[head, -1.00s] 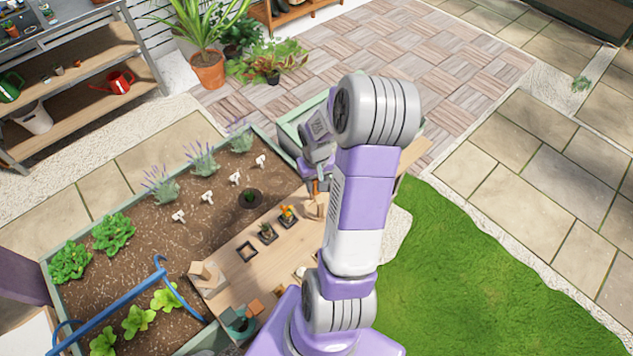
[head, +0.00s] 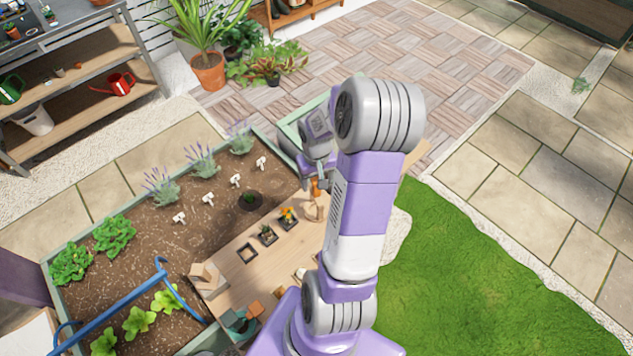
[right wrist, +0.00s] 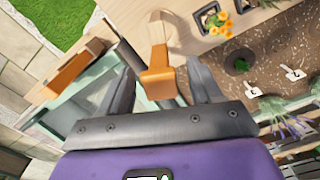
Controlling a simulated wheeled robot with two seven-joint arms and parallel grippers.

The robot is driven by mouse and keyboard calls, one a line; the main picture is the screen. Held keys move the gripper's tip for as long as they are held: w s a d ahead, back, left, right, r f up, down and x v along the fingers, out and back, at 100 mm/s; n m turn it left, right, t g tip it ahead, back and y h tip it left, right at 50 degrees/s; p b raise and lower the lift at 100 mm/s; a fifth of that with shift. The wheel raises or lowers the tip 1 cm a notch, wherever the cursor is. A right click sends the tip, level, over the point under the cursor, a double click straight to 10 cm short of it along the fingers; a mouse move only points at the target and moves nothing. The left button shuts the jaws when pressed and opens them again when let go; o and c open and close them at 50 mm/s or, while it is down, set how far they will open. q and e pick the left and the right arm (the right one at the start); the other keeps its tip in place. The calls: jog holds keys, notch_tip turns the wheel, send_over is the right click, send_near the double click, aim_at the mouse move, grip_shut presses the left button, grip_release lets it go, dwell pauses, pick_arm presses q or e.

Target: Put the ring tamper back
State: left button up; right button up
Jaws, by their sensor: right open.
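The ring tamper, as I take it, has an orange-brown handle (right wrist: 158,82) that stands between my fingers in the right wrist view, with a pale wooden part (right wrist: 156,28) beyond it. In the head view its orange handle (head: 314,187) shows just below my right gripper (head: 318,168), at the far right end of the wooden board (head: 225,268). My right gripper (right wrist: 162,88) is open, with a finger on each side of the handle and visible gaps. The tamper's base is partly hidden in the head view. My left gripper is not in view.
An orange-brown block (right wrist: 68,76) shows left of the gripper.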

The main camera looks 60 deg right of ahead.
notch_tip(320, 180, up, 10)
jog(key=shift+r+p, duration=0.1)
jog(key=shift+p, duration=0.7)
jog(key=shift+a, duration=0.1)
